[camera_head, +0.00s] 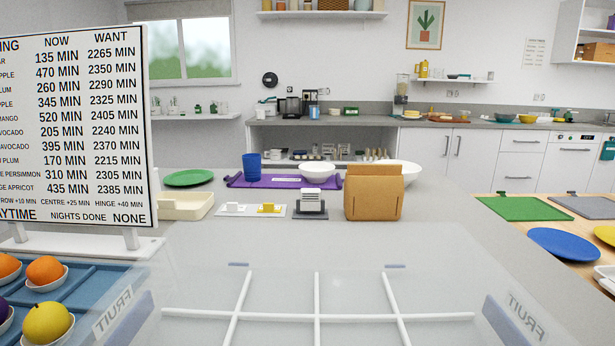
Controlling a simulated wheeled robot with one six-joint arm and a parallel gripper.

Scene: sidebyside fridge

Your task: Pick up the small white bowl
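A small white bowl (318,171) sits on a purple mat (270,181) on the grey counter, near the middle of the view. A larger white bowl (408,169) stands to its right, partly hidden by a brown holder (373,193). Several small white dishes hold fruit in the blue tray at the lower left, one under an orange fruit (46,285). My gripper does not show in this view, so its state cannot be seen.
A clear bin (270,285) labelled FRUIT, with white bars, fills the near foreground. A sign board (80,120) stands at left. A blue cup (252,167), green plate (188,178) and cream tray (186,206) are on the counter. Bare counter lies right of the holder.

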